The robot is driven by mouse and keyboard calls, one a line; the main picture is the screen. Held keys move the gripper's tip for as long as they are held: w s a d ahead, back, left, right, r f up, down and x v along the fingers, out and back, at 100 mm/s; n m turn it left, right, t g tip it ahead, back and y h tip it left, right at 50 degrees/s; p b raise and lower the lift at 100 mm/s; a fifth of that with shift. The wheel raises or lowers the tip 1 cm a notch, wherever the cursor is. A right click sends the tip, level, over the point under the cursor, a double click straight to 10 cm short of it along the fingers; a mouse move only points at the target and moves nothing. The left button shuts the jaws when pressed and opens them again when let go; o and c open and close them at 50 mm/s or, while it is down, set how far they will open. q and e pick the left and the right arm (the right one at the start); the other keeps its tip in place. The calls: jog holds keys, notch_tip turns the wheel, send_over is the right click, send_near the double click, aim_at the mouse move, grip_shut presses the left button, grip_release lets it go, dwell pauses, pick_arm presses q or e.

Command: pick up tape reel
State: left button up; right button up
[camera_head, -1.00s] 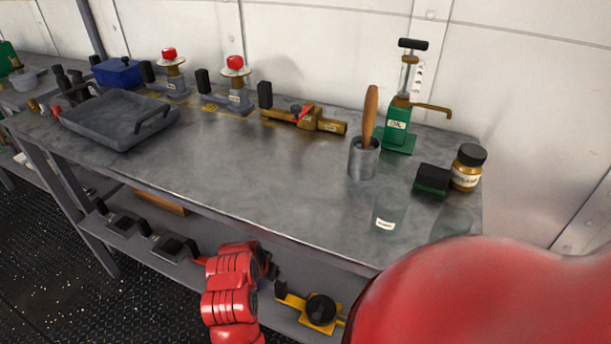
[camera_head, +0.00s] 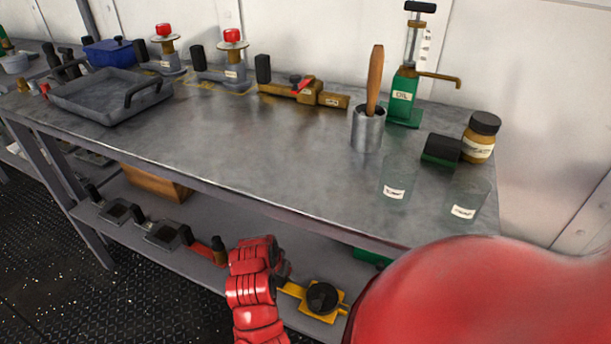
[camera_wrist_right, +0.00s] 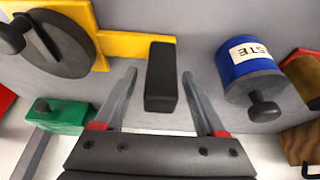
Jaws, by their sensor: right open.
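The tape reel (camera_head: 322,298), a yellow frame with a dark round drum, lies on the lower shelf under the bench. In the right wrist view its dark drum (camera_wrist_right: 45,45) and yellow frame are at the upper left, with a black block-shaped handle (camera_wrist_right: 161,76) at the frame's end. My right gripper (camera_wrist_right: 160,85) is open, with one finger on each side of the handle and visible gaps between. In the head view my red right arm reaches the shelf just left of the reel and hides the handle. My left gripper is not in view.
In the wrist view a blue labelled can (camera_wrist_right: 252,70) is right of the fingers and a green object (camera_wrist_right: 62,116) is at left. The bench top (camera_head: 250,150) above holds a grey tray (camera_head: 112,96), a green oil pump (camera_head: 404,98) and clear beakers (camera_head: 397,180).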

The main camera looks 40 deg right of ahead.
grip_shut()
dwell(0.3)
dwell(1.1)
